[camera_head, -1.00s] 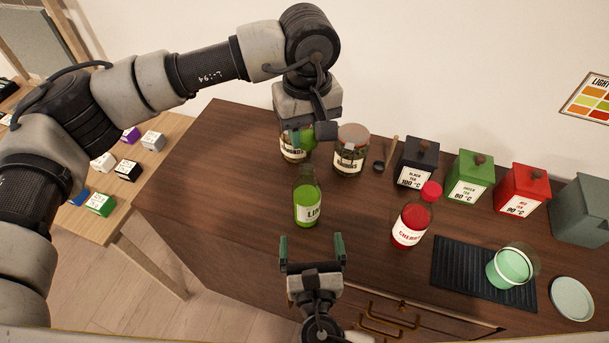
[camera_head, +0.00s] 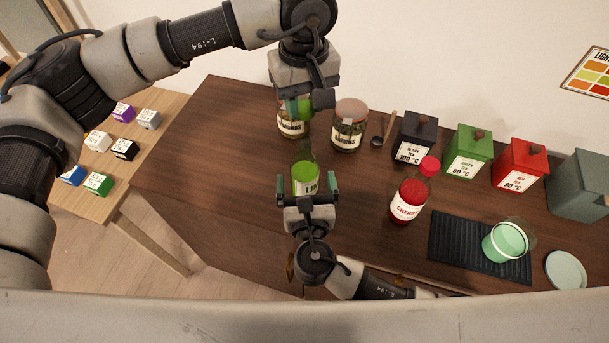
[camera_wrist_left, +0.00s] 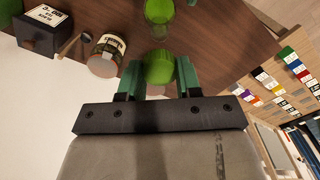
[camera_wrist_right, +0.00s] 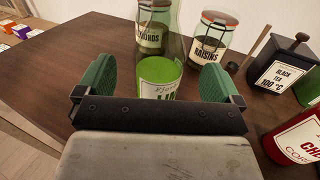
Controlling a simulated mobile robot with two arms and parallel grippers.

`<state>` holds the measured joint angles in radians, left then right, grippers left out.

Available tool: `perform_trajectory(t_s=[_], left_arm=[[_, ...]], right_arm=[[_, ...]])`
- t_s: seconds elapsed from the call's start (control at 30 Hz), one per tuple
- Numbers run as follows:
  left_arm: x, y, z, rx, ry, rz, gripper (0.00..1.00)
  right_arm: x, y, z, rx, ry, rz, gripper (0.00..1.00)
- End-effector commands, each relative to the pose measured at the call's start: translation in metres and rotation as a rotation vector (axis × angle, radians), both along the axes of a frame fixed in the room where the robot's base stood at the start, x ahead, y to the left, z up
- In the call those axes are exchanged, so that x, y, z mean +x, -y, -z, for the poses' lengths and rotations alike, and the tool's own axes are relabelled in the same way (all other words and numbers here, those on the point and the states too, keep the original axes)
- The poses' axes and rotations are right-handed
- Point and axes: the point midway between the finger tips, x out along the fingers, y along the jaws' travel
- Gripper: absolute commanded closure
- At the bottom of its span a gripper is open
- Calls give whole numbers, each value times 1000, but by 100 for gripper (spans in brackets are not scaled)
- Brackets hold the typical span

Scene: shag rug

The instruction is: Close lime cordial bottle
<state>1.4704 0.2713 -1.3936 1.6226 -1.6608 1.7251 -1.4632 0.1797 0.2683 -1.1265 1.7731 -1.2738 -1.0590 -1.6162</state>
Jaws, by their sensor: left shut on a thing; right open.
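The lime cordial bottle (camera_head: 305,174), clear with green liquid and a white label, stands upright and uncapped on the dark wooden counter. It also shows in the left wrist view (camera_wrist_left: 159,11). My left gripper (camera_head: 306,106) is shut on a bright green cap (camera_wrist_left: 158,67), held above the counter behind the bottle and apart from it. My right gripper (camera_head: 307,187) is open, its green-padded fingers on either side of the bottle's lower body. In the right wrist view the bottle (camera_wrist_right: 160,78) stands between the fingers, with gaps on both sides.
Almonds (camera_wrist_right: 153,22) and raisins (camera_head: 348,128) jars stand behind the bottle. A red cherry cordial bottle (camera_head: 409,197) is to the right. Black (camera_head: 415,135), green (camera_head: 468,150) and red (camera_head: 521,163) tea boxes line the back. A black mat (camera_head: 450,250) lies front right.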

Motion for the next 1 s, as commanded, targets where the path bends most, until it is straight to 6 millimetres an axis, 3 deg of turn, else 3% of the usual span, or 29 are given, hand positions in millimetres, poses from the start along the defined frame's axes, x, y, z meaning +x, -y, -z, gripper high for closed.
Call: perform_trajectory(t_s=[0.1,0.3,0.7,1.0], left_arm=[[0,0,0,0,0,0,87],[0,0,0,0,0,0,87],[0,0,0,0,0,0,87],[0,0,0,0,0,0,87]], right_arm=[[21,-1,-1,-1,2,2,4],[41,-3,0,1,0,1,4],[46,-3,0,1,-1,1,4],[46,-3,0,1,-1,1,50]])
